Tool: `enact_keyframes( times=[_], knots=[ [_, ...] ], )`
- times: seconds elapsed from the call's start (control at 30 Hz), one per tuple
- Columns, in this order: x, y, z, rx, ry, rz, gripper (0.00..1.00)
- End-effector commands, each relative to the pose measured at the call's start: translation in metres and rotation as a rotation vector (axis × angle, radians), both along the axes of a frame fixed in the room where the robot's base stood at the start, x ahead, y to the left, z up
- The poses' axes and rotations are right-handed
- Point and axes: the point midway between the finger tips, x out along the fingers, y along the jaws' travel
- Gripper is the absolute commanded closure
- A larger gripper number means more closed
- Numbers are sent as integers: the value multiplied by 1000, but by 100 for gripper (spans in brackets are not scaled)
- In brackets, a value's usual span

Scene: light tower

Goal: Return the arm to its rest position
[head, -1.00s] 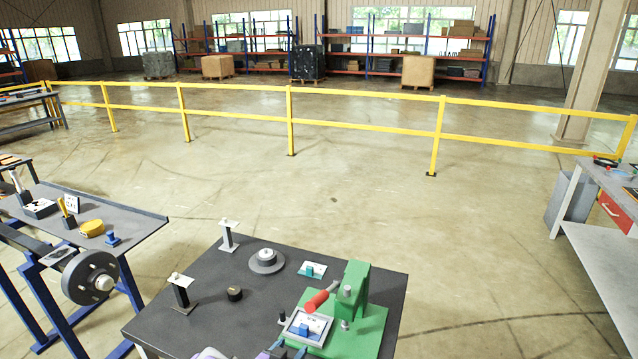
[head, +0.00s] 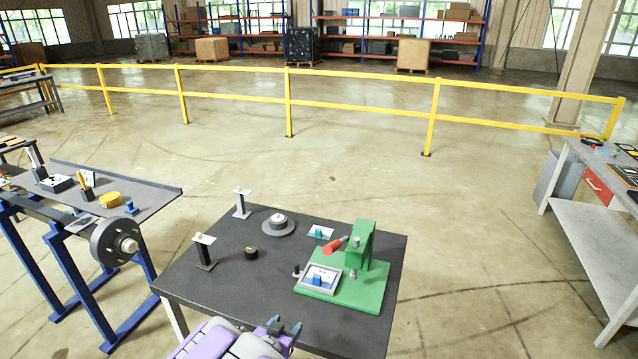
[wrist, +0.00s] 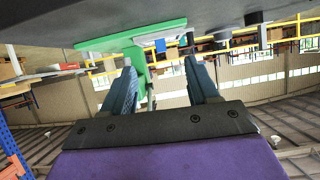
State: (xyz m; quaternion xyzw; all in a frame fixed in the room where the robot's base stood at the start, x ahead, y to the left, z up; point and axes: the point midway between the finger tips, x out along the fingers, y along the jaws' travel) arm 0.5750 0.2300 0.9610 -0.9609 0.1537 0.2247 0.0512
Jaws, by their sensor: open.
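My gripper (head: 284,328) shows at the bottom of the head view, over the near edge of the dark table (head: 215,292). My purple and grey arm comes up from the bottom edge behind it. In the wrist view my gripper (wrist: 162,90) has its two blue fingers spread apart with nothing between them. The green press (head: 362,256) stands on the right part of the table, beyond my gripper and apart from it. Its green shape also shows in the wrist view (wrist: 135,58), past the fingers.
On the table stand two small posts (head: 204,250), a round grey disc (head: 278,224) and a black cylinder (head: 251,253). A blue-legged bench (head: 150,200) is at left, a grey workbench (head: 590,225) at right. Open floor (head: 330,165) reaches back to a yellow railing (head: 360,107).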

Motion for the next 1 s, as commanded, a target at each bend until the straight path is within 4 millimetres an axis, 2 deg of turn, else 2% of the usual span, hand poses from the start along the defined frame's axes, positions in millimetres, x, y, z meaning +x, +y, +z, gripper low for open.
enact_keyframes(
  times=[0.37,0.57,0.77,1.0],
  knots=[
    [5,-9,28,127,134,57,41],
    [-4,-15,62,229,264,126,41],
    [-37,-30,99,307,430,213,41],
    [-102,-65,142,347,632,308,41]
  ],
)
